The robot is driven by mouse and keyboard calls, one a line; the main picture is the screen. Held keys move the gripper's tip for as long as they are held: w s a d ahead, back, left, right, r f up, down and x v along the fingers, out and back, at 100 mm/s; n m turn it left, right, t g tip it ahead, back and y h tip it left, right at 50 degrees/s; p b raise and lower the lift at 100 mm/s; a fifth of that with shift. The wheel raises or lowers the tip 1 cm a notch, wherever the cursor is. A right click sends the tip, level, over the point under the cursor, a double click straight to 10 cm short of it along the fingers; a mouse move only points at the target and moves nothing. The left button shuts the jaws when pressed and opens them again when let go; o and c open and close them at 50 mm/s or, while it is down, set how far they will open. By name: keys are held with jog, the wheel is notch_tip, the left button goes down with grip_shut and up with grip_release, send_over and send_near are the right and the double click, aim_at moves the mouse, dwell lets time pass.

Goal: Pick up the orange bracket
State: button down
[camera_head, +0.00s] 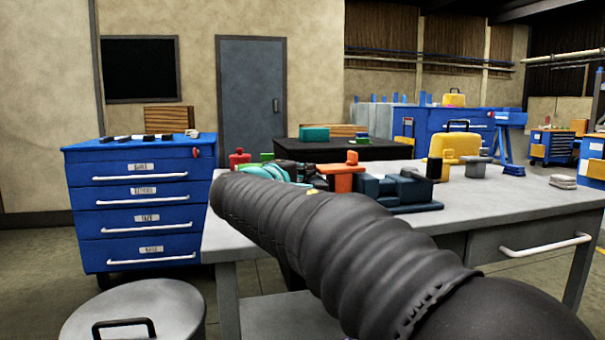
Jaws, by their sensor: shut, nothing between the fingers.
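The orange bracket (343,178) stands on the grey workbench near the middle of the view, with a flat top and a small raised block on it. My arm crosses in front of the bench and hides the bracket's lower part. My gripper (314,181) shows only as a small dark shape beyond my arm, just left of the bracket in the picture. It is shut and empty. Its fingertips are hard to make out, and I cannot tell whether it touches the bracket.
A dark blue stepped block (400,190) stands right of the bracket, with a black block (434,168) behind it. A red part (240,158) is at the left. The workbench (500,205) is clear at the right front. A blue drawer cabinet (135,205) and a grey bin (165,310) are left.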

jog(key=w+a+v, duration=0.1)
jog(key=a+v, duration=0.1)
jog(key=v, duration=1.1)
jog(key=s+d+f+m+g+y+p, duration=0.1)
jog(key=s+d+f+m+g, duration=0.2)
jog(key=d, duration=0.5)
jog(key=s+d+f+g+y+p, duration=0.1)
jog(key=s+d+f+g, duration=0.2)
jog(key=d, duration=0.4)
jog(key=s+d+f+m+g+y+p, duration=0.1)
jog(key=s+d+f+m+g+p, duration=0.1)
jog(key=s+d+f, duration=0.45)
jog(key=s+d+f+m+g+y+p, duration=0.1)
jog(key=s+d+f+m+y, duration=0.1)
jog(key=s+f, duration=0.3)
jog(key=s+d+f+m+g+y+p, duration=0.1)
jog(key=s+f+m+y+p, duration=0.1)
jog(key=s+f+m, duration=0.3)
jog(key=shift+s+d+y, duration=0.35)
jog(key=shift+s+y, duration=0.55)
jog(key=shift+s, duration=1.35)
